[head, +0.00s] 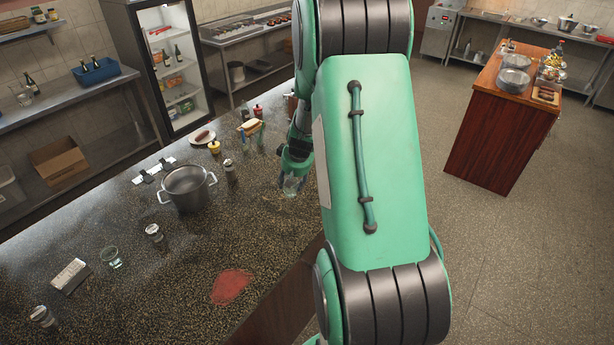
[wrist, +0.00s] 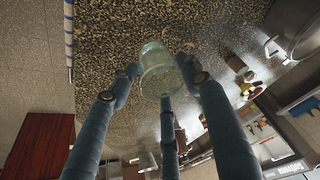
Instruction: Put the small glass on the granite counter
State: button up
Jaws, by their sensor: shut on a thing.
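My gripper (head: 294,165) is over the granite counter (head: 190,250), near its right edge. It points down. Its fingers are shut on the small glass (wrist: 158,72), which is clear and slightly green. The glass also shows in the head view (head: 292,187) below the fingers. In the wrist view the speckled counter fills the background behind the glass. I cannot tell whether the glass's base touches the counter or is just above it.
A steel pot (head: 187,188) and a shaker (head: 230,171) stand left of my gripper. A red patch (head: 231,287) lies near the front edge. The counter around the held glass is clear.

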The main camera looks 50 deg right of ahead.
aim_at(292, 196)
notch_tip(292, 196, down, 8)
dwell(0.4)
jog(key=shift+w, duration=0.1)
jog(key=w+d+f+p, duration=0.1)
jog(key=w+d+p, duration=0.3)
jog(key=w+d, duration=0.5)
jog(key=shift+w+d+f, duration=0.2)
jog(key=shift+w+d, duration=0.2)
jog(key=shift+w, duration=1)
jog(key=shift+d, duration=0.1)
jog(key=shift+w+d+f+p, duration=0.1)
jog(key=shift+f+p, duration=0.1)
jog(key=shift+f, duration=0.7)
jog(key=shift+w+f+p, duration=0.1)
jog(key=shift+f+p, duration=0.05)
jog(key=shift+f, duration=0.75)
jog(key=shift+f, duration=0.1)
